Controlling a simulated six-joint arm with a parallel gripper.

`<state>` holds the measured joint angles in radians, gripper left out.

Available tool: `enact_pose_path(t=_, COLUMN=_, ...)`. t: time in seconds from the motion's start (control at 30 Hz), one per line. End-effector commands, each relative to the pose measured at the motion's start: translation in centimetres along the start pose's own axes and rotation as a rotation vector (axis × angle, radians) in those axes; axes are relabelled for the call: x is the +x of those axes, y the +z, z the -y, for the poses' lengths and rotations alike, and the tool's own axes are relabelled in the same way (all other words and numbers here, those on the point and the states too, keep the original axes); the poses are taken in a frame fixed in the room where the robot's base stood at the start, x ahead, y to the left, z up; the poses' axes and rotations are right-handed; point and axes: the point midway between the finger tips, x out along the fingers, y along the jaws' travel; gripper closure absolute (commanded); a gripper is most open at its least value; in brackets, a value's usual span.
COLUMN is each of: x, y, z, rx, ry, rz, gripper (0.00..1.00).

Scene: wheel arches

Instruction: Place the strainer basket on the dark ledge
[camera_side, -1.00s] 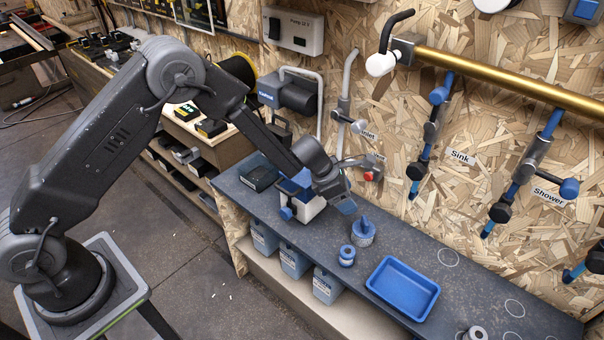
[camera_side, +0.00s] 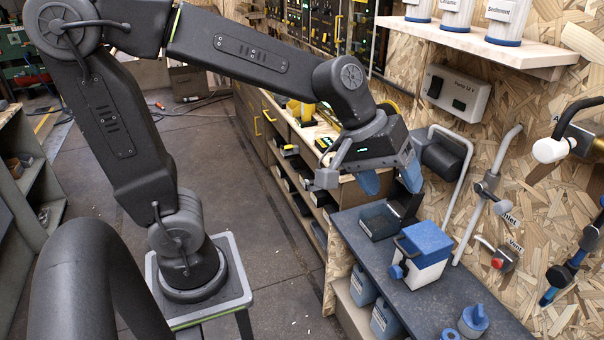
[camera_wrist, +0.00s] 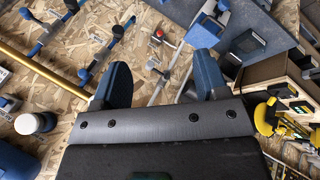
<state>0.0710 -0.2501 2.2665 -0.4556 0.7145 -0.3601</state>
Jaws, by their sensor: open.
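My gripper (camera_side: 390,178) is open and empty, raised above the far left end of the dark ledge (camera_side: 372,262). Its blue fingers also show spread apart in the wrist view (camera_wrist: 162,82). A round blue piece with an upright grip, which looks like the strainer basket (camera_side: 473,321), stands on the ledge near the bottom edge of the side view. I cannot be sure that it is the basket. A white box with a blue lid (camera_side: 426,262) stands on the ledge, below and right of the gripper. In the wrist view the ledge (camera_wrist: 268,22) is at upper right.
A black box (camera_side: 379,221) and the dark pump (camera_side: 446,158) are close to the gripper. Grey pipes (camera_side: 478,215) rise along the chipboard wall. A blue ring (camera_side: 449,334) is partly cut off. Blue-grey canisters (camera_side: 385,320) stand below the ledge.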

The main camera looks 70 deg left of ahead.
Motion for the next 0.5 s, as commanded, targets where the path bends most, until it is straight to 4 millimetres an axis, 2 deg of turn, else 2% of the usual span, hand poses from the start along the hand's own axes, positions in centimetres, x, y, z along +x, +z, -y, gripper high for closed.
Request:
enact_pose_path(t=0.03, x=-1.7, y=1.1, z=1.4, rx=0.105, ry=-0.025, rz=-0.033, gripper=0.33)
enact_pose_path(t=0.2, x=-5.0, y=4.1, z=6.4, rx=0.425, ry=-0.159, rz=-0.106, gripper=0.33)
enact_pose_path(t=0.33, x=-6.2, y=5.3, z=9.2, rx=0.574, ry=-0.245, rz=-0.138, gripper=0.33)
enact_pose_path(t=0.5, x=-6.7, y=5.9, z=10.6, rx=0.649, ry=-0.296, rz=-0.150, gripper=0.33)
